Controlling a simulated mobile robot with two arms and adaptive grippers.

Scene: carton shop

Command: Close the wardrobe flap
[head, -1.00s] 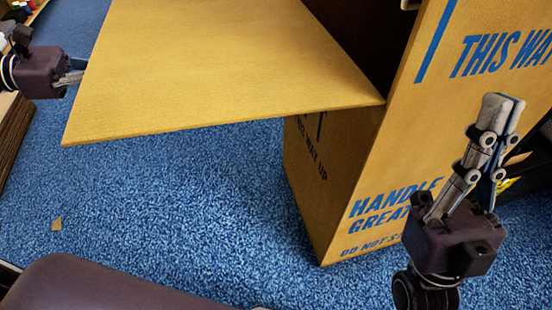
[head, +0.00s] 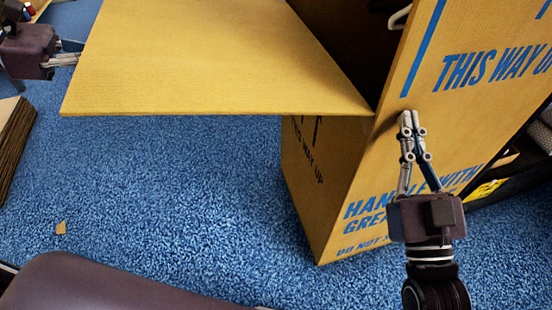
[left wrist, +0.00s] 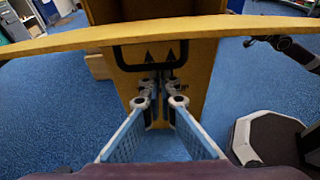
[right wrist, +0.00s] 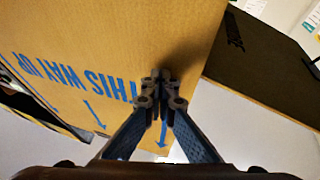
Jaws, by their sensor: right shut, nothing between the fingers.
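The cardboard wardrobe carton (head: 318,215) stands upright on the right, its upper front open and dark inside. Its wide flap (head: 215,65) sticks out roughly level to the left. In the left wrist view the flap's edge (left wrist: 70,40) runs across the top, above the fingers. My left gripper (head: 74,60) looks shut and empty, beside the flap's left edge; I cannot tell if it touches. My right gripper (head: 411,118) is shut and empty, its tips at or very near the printed side panel (head: 470,110). Its shadow shows there in the right wrist view.
Blue carpet (head: 180,190) is clear below the flap. A stack of flat cardboard (head: 12,135) lies at the left edge. A small cardboard scrap (head: 61,227) is on the floor. Dark shelving with a yellow label (head: 487,190) stands behind the carton at right.

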